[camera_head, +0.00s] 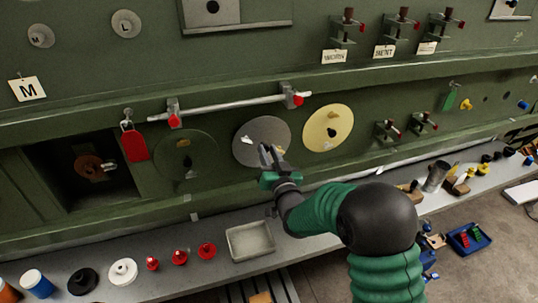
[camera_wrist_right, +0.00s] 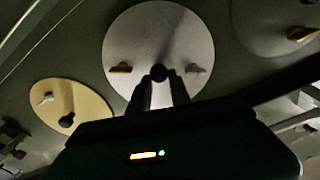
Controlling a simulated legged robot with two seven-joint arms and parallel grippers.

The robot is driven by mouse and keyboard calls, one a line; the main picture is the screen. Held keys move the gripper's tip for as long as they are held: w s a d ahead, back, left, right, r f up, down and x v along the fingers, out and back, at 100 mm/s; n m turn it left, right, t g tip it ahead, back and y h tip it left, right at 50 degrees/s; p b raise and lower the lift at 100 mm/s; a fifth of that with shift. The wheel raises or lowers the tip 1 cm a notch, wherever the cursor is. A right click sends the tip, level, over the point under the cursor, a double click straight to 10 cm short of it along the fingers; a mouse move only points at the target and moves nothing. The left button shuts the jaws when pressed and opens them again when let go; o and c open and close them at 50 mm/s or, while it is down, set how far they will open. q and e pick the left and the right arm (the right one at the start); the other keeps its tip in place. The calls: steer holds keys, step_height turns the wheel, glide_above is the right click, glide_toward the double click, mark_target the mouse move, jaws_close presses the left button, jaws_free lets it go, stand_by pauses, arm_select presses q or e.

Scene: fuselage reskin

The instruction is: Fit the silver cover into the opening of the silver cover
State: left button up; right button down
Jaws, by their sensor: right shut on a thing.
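The silver cover (camera_head: 262,135) is a round grey disc against the green fuselage wall, between a dark green disc and a yellow disc. My right gripper (camera_head: 268,156) is in front of its lower middle. In the right wrist view, the silver cover (camera_wrist_right: 158,38) faces me, and the right gripper's fingers (camera_wrist_right: 160,78) are shut on its dark central knob (camera_wrist_right: 160,71). Two small tabs show on either side of the knob. The opening behind the cover is hidden, and I cannot tell whether the cover sits flush. My left gripper is not in view.
The yellow disc (camera_head: 328,128) is close on the right, the dark green disc (camera_head: 185,155) on the left. A silver rail (camera_head: 230,105) with red clamps runs above. A dark recess (camera_head: 70,175) is at left. A grey tray (camera_head: 250,241) stands on the shelf below.

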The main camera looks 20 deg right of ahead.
steer(key=shift+w+r, duration=0.1)
steer(key=shift+w, duration=0.2)
steer(key=c, duration=1.6)
jaws_free()
steer(key=o, duration=0.5)
steer(key=shift+w, duration=0.1)
steer(key=shift+a, duration=0.1)
steer(key=shift+s+f+b, duration=0.2)
steer(key=shift+s+b, duration=0.1)
steer(key=shift+s, duration=0.1)
steer(key=s+b, duration=0.1)
steer(key=s, duration=0.3)
steer(key=shift+s+f, duration=0.1)
steer(key=shift+s, duration=0.05)
